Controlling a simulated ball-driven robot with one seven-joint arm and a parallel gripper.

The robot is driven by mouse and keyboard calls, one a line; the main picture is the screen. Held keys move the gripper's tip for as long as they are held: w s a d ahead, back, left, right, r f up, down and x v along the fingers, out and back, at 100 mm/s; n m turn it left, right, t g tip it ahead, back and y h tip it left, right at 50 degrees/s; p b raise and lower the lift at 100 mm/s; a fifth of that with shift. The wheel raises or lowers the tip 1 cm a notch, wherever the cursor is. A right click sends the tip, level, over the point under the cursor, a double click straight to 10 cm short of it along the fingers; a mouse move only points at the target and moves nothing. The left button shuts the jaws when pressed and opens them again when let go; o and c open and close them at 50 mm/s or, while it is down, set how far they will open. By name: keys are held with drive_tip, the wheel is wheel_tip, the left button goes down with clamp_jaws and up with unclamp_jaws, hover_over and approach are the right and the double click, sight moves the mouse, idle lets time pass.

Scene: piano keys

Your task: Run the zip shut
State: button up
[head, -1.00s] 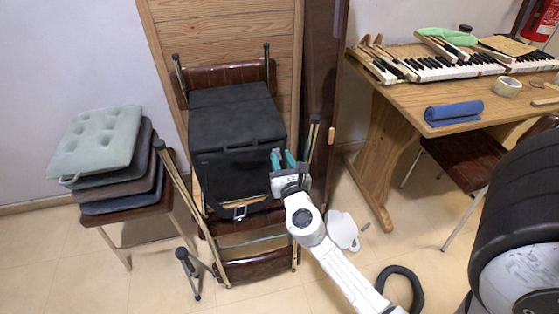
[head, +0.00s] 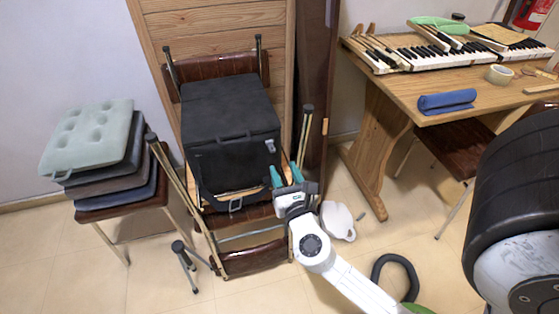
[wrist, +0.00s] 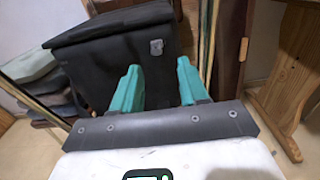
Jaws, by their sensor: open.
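A black boxy bag (head: 228,112) sits on an upturned chair, its flat top facing up. A small pale grey tab (head: 270,146), perhaps the zip pull, shows near the right end of the bag's front; it also shows in the wrist view (wrist: 156,46). I cannot make out the zip's teeth or how far it is closed. My gripper (head: 284,173) is open and empty, its teal fingers below and slightly right of the tab in the head view. In the wrist view the fingers (wrist: 158,69) stand apart with the tab beyond them, between their tips.
Brown chair frames with upright legs (head: 304,135) flank the bag, close to my gripper's right. Stacked cushions (head: 88,138) stand on a chair at left. A wooden table (head: 433,92) with piano keys (head: 447,54) is at right. A white object (head: 338,221) lies on the floor nearby.

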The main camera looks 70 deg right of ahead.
drive_tip(key=shift+v, duration=1.05)
drive_tip(key=shift+r, duration=0.1)
drive_tip(key=s+d+r+m+g+y+p, duration=0.1)
drive_tip(key=s+m+g+p, duration=0.25)
drive_tip(key=m, duration=0.55)
drive_tip(key=s+d+m+g+y+p, duration=0.15)
drive_tip(key=m+g, duration=0.25)
drive_tip(key=m, duration=0.6)
drive_tip(key=s+a+f+m+g+y+p, duration=0.1)
drive_tip(key=a+m+y+p, duration=0.1)
drive_tip(key=a+y, duration=0.3)
drive_tip(key=a+f+m+g+y+p, duration=0.1)
drive_tip(key=a+m+y, duration=0.4)
drive_tip(key=a, duration=0.9)
drive_tip(key=shift+s+a+f+y+p, duration=0.2)
drive_tip(key=shift+s+f+y+p, duration=0.15)
drive_tip(key=shift+f+y+p, duration=0.45)
drive_tip(key=shift+g, duration=0.25)
